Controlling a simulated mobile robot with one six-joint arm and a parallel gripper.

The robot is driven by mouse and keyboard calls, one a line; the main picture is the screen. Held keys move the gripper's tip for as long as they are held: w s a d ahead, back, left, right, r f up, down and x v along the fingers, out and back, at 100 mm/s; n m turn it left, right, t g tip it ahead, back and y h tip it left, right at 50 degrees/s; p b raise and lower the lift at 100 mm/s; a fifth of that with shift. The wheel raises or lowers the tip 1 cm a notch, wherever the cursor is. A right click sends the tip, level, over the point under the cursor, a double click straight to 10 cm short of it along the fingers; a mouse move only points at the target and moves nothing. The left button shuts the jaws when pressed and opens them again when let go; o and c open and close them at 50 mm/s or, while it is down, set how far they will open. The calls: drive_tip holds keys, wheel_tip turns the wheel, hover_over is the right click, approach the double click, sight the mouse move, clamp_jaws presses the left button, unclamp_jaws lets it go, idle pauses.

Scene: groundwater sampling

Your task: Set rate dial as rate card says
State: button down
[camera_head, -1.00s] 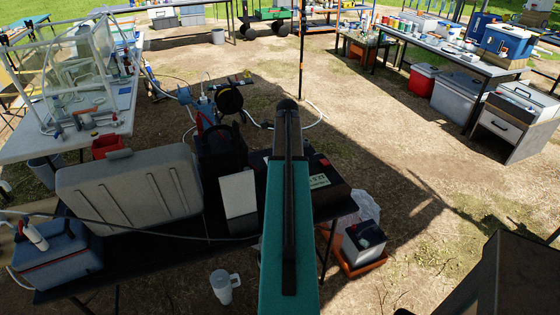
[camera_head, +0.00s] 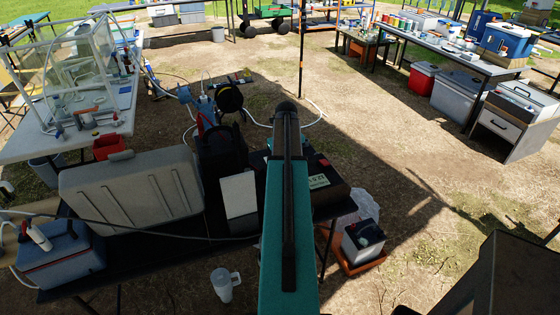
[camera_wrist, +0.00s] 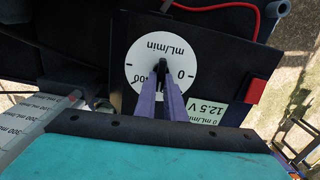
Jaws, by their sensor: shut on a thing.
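The rate dial (camera_wrist: 142,76) is a white disc marked mL/min on a dark controller box (camera_wrist: 213,67) in the wrist view. A 0 stands at its right, and another number at its left is partly covered. My gripper (camera_wrist: 162,66) is shut on the dial's dark knob, with its purple fingers over the dial's lower middle. The fingers hide most of the knob, so its setting cannot be read. A pale green display (camera_wrist: 207,112) reads 0 mL/min and 12.5 V.
A red switch (camera_wrist: 257,90) sits at the box's edge and a red cable curves above. A strip marked in mL (camera_wrist: 40,118) is at the lower left. A grey case (camera_head: 130,190) and a blue-grey cooler (camera_head: 60,255) are left; a battery (camera_head: 362,240) is right.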

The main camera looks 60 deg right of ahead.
drive_tip(key=shift+a+m, duration=0.1)
drive_tip(key=shift+m, duration=0.7)
drive_tip(key=shift+m+p, duration=0.3)
drive_tip(key=shift+m, duration=0.2)
drive_tip(key=shift+a+f+m, duration=0.1)
drive_tip(key=shift+m, duration=0.3)
drive_tip(key=c, duration=1.8)
unclamp_jaws()
drive_tip(key=shift+o, duration=0.2)
drive_tip(key=shift+r, duration=0.2)
